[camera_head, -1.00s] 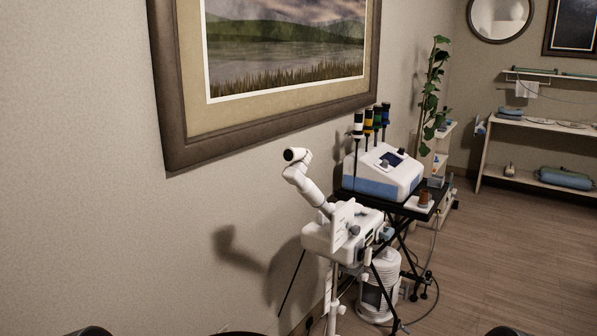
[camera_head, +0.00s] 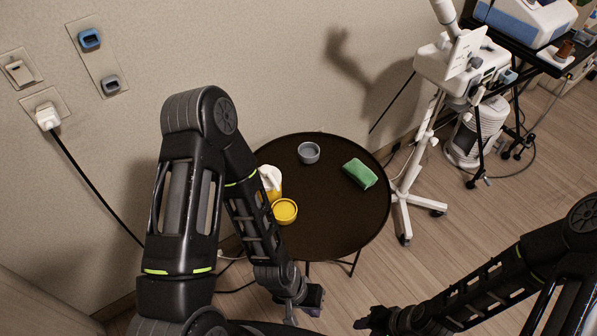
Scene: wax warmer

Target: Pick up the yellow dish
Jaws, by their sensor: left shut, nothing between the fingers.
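The yellow dish (camera_head: 285,211) is a small round dish at the front left of a round black table (camera_head: 325,215). It stands close beside a white and yellow container (camera_head: 270,180), which my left arm partly hides. My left gripper (camera_head: 305,302) is shut and empty, in front of the table and below the dish in the picture, apart from it. My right gripper (camera_head: 368,320) is at the bottom edge, right of the left one. Its fingers are dark and small, and their opening is unclear.
A grey bowl (camera_head: 309,153) stands at the table's back. A folded green cloth (camera_head: 360,173) lies at its right. A white wheeled stand (camera_head: 415,180) is close to the table's right side. The wall lies behind. The table's front middle is bare.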

